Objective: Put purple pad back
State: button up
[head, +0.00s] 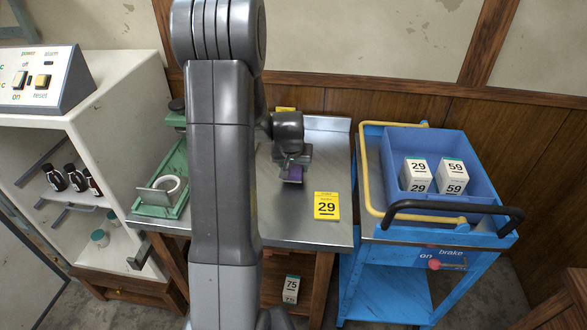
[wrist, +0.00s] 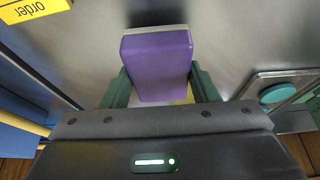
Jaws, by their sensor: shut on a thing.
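My gripper (head: 294,158) is over the steel bench. It is shut on the purple pad (head: 295,174). In the wrist view the pad (wrist: 158,62) is a purple block with a pale layer along its far edge, held between the two green fingers of my gripper (wrist: 160,88). A patch of yellow shows just behind the pad in that view. The steel bench top (head: 300,228) lies below, and I cannot tell whether the pad touches it.
A yellow card marked 29 (head: 326,205) lies on the bench. A green stand with a white ring (head: 168,187) is at the left. A blue trolley (head: 470,238) with a blue bin (head: 430,148) of numbered boxes stands right. A white cabinet (head: 105,85) stands left.

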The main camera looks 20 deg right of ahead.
jog(key=shift+f, duration=0.6)
jog(key=shift+f, duration=0.2)
jog(key=o, duration=1)
jog(key=shift+o, duration=0.2)
jog(key=shift+r, duration=0.2)
jog(key=shift+r, duration=0.2)
jog(key=v, duration=1.1)
jog(key=shift+r, duration=0.3)
jog(key=shift+s+a, duration=0.1)
jog(key=shift+s, duration=0.05)
